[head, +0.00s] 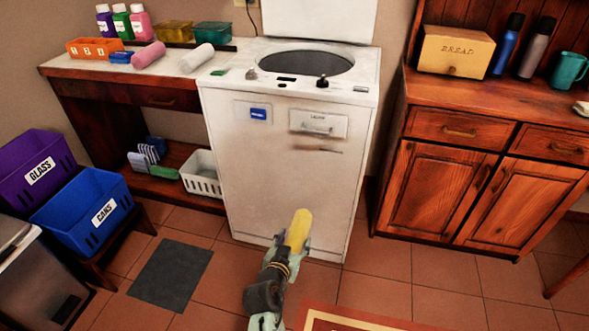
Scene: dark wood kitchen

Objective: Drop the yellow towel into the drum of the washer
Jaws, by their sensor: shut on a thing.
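A white top-loading washer (285,170) stands against the back wall in the head view. Its lid is raised, and the dark round drum opening (305,68) shows in its top. My gripper (292,246) is shut on a yellow towel (299,226), which looks like a rolled bundle. Gripper and towel are in front of the washer's lower front in the picture, well below the drum opening. The fingertips are small and partly hidden by the towel.
A wooden counter (90,66) with bottles and rolled towels is left of the washer. A wooden cabinet (440,190) with a bread box (455,50) is on the right. Purple and blue bins (85,210) stand at left. Tiled floor (390,295) is open in front.

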